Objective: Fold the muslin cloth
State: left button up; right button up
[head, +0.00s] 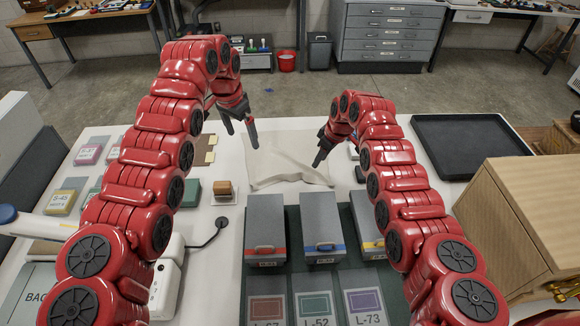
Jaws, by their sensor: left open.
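The muslin cloth (282,164) is a cream sheet lying on the white table, with creases and a raised, uneven right part. My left gripper (241,134) is open, with its two fingers apart and pointing down at the cloth's far left corner. Nothing shows between the fingers. My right gripper (317,163) points down and left at the cloth's right side, its tip over or touching the cloth. Its fingers overlap in this view, so I cannot tell whether cloth is between them.
Grey boxes (265,229) with coloured labels stand on a dark green mat (290,278) in front of the cloth. A stamp-like wooden block (223,188) lies to the left. A black tray (470,145) and a wooden cabinet (520,225) are to the right.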

jog(key=o, duration=0.5)
jog(key=shift+o, duration=0.3)
jog(key=o, duration=0.4)
jog(key=shift+c, duration=0.2)
jog(key=shift+r, duration=0.1)
jog(key=shift+g+h, duration=0.5)
jog(key=shift+h, duration=0.1)
jog(key=shift+s+d+r, duration=0.15)
jog(key=shift+r, duration=0.8)
jog(key=shift+s+d+r, duration=0.1)
jog(key=shift+r, duration=0.8)
jog(key=shift+s+d+r, duration=0.15)
jog(key=shift+r, duration=0.8)
jog(key=shift+b, duration=0.35)
